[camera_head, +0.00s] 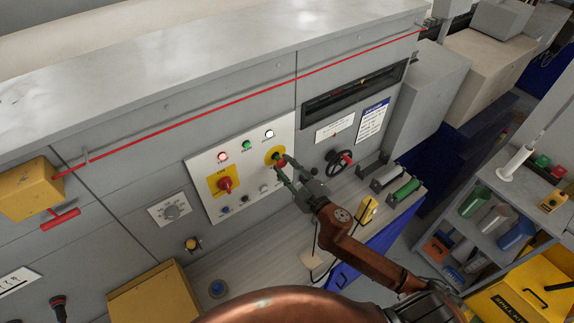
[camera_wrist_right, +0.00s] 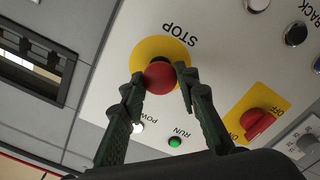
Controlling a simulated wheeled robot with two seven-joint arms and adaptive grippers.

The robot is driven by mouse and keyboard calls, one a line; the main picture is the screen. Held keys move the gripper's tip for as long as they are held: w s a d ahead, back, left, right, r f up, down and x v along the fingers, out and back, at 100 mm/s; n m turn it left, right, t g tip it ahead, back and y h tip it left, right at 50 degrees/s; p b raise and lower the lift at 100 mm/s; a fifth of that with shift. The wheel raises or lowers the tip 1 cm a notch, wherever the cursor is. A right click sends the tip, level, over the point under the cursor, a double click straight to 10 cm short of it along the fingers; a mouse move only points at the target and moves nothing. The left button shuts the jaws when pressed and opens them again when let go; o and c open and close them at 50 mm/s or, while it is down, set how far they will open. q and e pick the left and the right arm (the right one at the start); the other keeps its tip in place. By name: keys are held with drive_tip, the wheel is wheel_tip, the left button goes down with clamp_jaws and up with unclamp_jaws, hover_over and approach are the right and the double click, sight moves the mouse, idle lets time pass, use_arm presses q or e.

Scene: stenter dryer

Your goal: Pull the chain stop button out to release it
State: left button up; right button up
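The stop button, a red mushroom head (camera_wrist_right: 160,78) on a yellow disc (camera_wrist_right: 146,47), sits on the pale control panel (camera_head: 241,153), with the word STOP beside it in the right wrist view. My right gripper (camera_wrist_right: 157,88) has its two dark fingers on either side of the red head, with their tips very close to it. I cannot tell whether they touch it. In the head view, my right gripper (camera_head: 284,172) reaches the panel from the right and partly hides the button. My left gripper is not in view.
A red rotary switch (camera_head: 225,184) on a yellow plate and several lamps and small buttons share the panel. A red cord (camera_head: 200,107) runs above the panel. A yellow box (camera_head: 152,296) stands below left.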

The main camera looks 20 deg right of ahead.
drive_tip(key=shift+o, duration=0.7)
drive_tip(key=shift+f, duration=0.15)
drive_tip(key=o, duration=0.3)
drive_tip(key=shift+s+d, duration=0.1)
drive_tip(key=shift+s, duration=0.15)
drive_tip(key=shift+o, duration=0.2)
drive_tip(key=shift+w, duration=0.1)
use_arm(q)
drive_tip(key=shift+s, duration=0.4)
use_arm(e)
drive_tip(key=v, duration=1.2)
